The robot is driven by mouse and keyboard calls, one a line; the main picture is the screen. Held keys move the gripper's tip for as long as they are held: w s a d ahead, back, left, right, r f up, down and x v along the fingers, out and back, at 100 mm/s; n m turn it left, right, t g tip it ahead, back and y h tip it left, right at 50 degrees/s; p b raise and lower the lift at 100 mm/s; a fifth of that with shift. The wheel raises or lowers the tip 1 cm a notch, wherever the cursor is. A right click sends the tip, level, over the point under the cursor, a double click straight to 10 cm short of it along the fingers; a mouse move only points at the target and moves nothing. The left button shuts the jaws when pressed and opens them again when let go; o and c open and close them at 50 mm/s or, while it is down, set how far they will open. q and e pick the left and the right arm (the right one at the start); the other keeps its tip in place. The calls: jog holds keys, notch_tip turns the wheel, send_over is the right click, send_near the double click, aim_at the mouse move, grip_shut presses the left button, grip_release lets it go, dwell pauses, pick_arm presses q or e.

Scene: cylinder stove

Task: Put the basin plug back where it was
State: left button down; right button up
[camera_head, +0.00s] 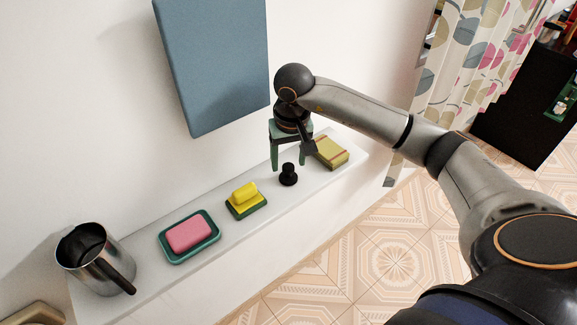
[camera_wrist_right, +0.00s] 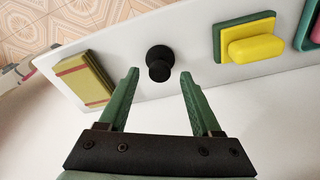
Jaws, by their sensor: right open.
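The black basin plug (camera_head: 288,174) stands on the white shelf (camera_head: 150,242), between a yellow soap and a wrapped olive-yellow block. In the right wrist view the plug (camera_wrist_right: 159,62) lies just beyond the fingertips, roughly midway between their lines. My right gripper (camera_head: 290,168) is open, its green fingers pointing down above the shelf. It also shows in the right wrist view (camera_wrist_right: 158,75), with a wide gap and nothing held. I cannot tell whether a finger touches the plug. My left gripper is not in view.
A yellow soap (camera_head: 244,192) sits on a green dish left of the plug. The olive block (camera_head: 331,152) is close on its right. Farther left are a pink soap (camera_head: 191,234) in a green dish (camera_head: 172,254) and a metal jug (camera_head: 88,262). A blue panel (camera_head: 215,65) hangs above.

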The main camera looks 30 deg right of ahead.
aim_at(290, 182)
notch_tip(290, 182, up, 9)
jog(key=s, duration=0.1)
jog(key=shift+s+a+b, duration=0.15)
jog(key=shift+a+b, duration=0.05)
jog(key=shift+b, duration=0.15)
